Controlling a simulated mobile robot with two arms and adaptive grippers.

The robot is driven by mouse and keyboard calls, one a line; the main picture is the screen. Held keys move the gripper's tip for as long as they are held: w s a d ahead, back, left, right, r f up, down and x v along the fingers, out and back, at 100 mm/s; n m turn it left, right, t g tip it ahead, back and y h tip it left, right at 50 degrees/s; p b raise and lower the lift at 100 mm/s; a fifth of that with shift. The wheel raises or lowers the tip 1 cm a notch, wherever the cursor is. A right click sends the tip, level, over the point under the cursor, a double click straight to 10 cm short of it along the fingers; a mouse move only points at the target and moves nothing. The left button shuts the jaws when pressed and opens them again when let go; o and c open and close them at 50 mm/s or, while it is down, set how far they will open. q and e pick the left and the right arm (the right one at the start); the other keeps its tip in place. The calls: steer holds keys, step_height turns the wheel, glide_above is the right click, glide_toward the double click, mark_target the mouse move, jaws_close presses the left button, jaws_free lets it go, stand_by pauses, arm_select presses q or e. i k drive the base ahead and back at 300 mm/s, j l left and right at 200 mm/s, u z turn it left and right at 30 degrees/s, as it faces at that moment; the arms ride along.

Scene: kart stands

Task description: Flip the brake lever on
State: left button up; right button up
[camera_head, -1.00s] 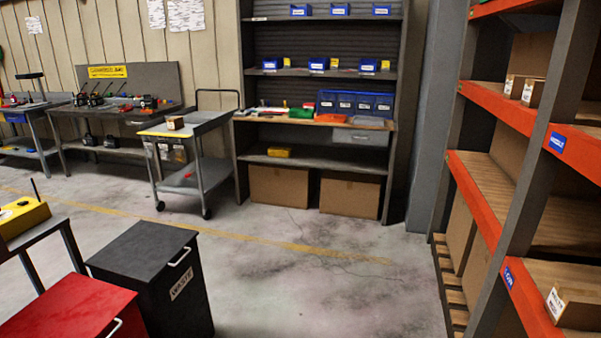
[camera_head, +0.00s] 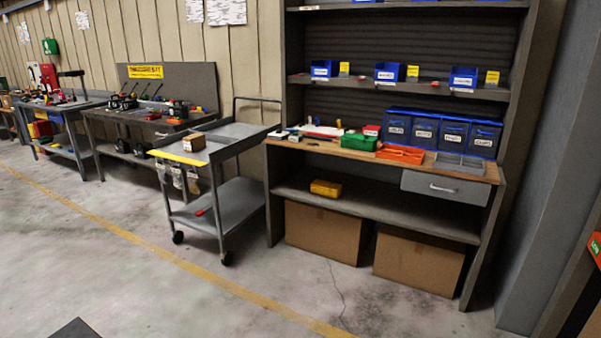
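Several black upright levers (camera_head: 146,90) stand among small parts on a grey workbench (camera_head: 128,122) at the left, below a yellow sign. They are too small and far off to tell which is the brake lever or how it is set. Neither of my grippers shows in the head view.
A grey cart (camera_head: 236,205) with a small cardboard box (camera_head: 194,142) on top stands between the bench and a shelf unit (camera_head: 385,222) with blue bins. Cardboard boxes (camera_head: 322,232) fill its bottom. A grey column (camera_head: 555,170) is at the right. The floor (camera_head: 130,270) in front is clear.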

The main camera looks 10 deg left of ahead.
mark_target(200, 213)
steer(key=i+l+u, duration=0.1)
steer(key=i+u, duration=0.35)
steer(key=i, duration=0.15)
steer(key=i+l+u, duration=0.3)
steer(key=i+u, duration=0.15)
steer(key=i+l+u, duration=0.4)
steer(key=i+l, duration=0.15)
steer(key=i+u, duration=0.2)
steer(key=i, duration=0.85)
steer(key=i+l+u, duration=0.15)
steer(key=i, duration=0.9)
